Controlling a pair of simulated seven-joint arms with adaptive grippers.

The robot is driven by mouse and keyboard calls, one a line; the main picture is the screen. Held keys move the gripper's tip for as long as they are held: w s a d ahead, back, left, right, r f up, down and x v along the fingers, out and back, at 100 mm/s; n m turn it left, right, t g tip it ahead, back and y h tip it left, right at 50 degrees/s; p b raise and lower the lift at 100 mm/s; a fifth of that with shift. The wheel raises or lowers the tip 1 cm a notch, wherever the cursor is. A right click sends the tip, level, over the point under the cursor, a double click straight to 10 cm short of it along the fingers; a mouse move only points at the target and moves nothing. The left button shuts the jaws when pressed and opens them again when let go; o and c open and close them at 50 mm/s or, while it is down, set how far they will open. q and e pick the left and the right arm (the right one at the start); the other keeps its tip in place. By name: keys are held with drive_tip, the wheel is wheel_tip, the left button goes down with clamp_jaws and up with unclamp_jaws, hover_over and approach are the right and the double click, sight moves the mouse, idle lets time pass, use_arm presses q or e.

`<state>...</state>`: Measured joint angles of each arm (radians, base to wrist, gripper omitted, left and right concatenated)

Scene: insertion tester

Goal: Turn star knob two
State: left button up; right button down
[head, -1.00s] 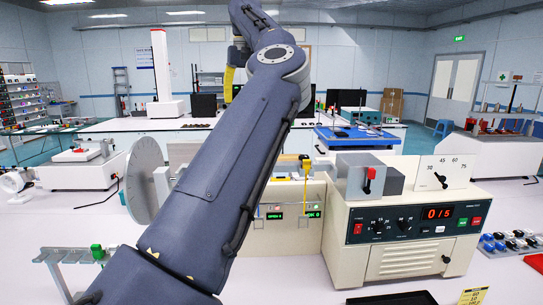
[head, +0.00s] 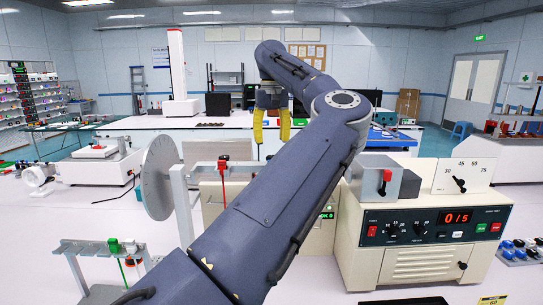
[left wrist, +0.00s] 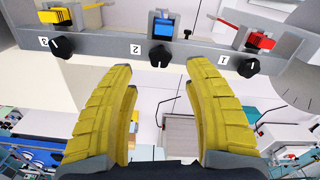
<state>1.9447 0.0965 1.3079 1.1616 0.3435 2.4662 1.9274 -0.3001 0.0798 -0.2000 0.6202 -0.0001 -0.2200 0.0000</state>
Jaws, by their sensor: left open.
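In the left wrist view a grey rail carries black knobs beside plates marked 3, 2 and 1. Star knob two (left wrist: 160,57) is the middle one, under a blue clamp (left wrist: 162,27). My left gripper (left wrist: 160,72) is open, its yellow fingers spread to either side of this knob in the picture; I cannot tell how far it is from the knob. Knob three (left wrist: 62,47) and knob one (left wrist: 245,66) lie outside the fingers. In the head view my left gripper (head: 271,128) points down, and my arm hides most of the rail area.
A red clamp (head: 223,163) shows left of my arm. A round disc (head: 159,178) stands further left. The tester box (head: 430,235) with a red display stands right of my arm. A rack with a green piece (head: 113,245) is at the front left.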

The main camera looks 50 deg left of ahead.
sight(271, 156)
use_arm(q)
drive_tip(key=shift+f, duration=2.8)
drive_tip(key=shift+o, duration=0.2)
clamp_jaws()
